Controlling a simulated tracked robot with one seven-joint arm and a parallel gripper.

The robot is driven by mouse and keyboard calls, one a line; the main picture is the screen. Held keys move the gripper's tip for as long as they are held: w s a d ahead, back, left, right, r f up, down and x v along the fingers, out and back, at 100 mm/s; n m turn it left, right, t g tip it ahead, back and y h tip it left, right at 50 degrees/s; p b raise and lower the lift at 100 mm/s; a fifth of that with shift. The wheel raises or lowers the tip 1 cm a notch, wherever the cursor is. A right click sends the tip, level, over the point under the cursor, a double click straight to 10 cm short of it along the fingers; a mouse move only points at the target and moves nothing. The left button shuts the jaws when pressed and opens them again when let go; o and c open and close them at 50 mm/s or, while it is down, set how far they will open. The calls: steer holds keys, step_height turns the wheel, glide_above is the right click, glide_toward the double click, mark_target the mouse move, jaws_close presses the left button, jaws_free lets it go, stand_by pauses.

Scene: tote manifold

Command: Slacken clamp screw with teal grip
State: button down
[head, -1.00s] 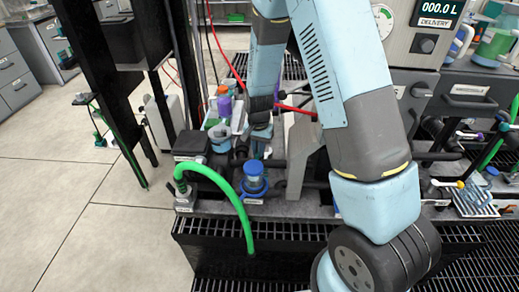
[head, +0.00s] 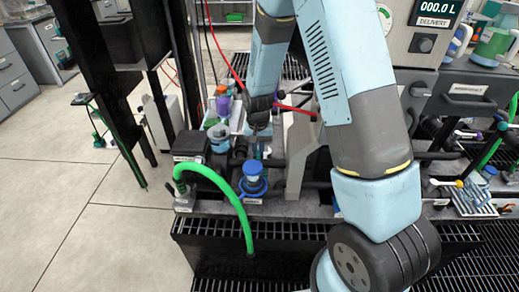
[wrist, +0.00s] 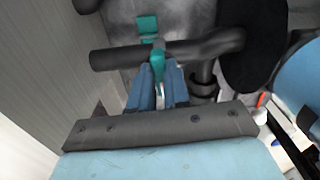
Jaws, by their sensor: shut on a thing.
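The clamp screw's teal grip (wrist: 157,66) shows at the centre of the wrist view, between the two blue fingers of my gripper (wrist: 158,76). My gripper is shut on the teal grip. A teal piece (wrist: 148,27) lies just beyond it, across a dark horizontal pipe (wrist: 118,58). In the head view my gripper (head: 258,150) points down into the bench fittings. The teal grip is too small and too covered to make out there.
A grey upright plate (head: 299,150) stands just right of my gripper. A blue-capped fitting (head: 253,178) and a green hose (head: 222,182) are in front. Purple and orange-topped bottles (head: 222,100) stand behind to the left. A black rounded body (wrist: 252,40) is close on the right in the wrist view.

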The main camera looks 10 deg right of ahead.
mark_target(258, 151)
steer(key=shift+s, duration=0.1)
steer(key=c, duration=1.1)
jaws_free()
steer(key=shift+r, duration=0.1)
step_height(258, 151, up, 14)
steer(key=shift+f, duration=0.25)
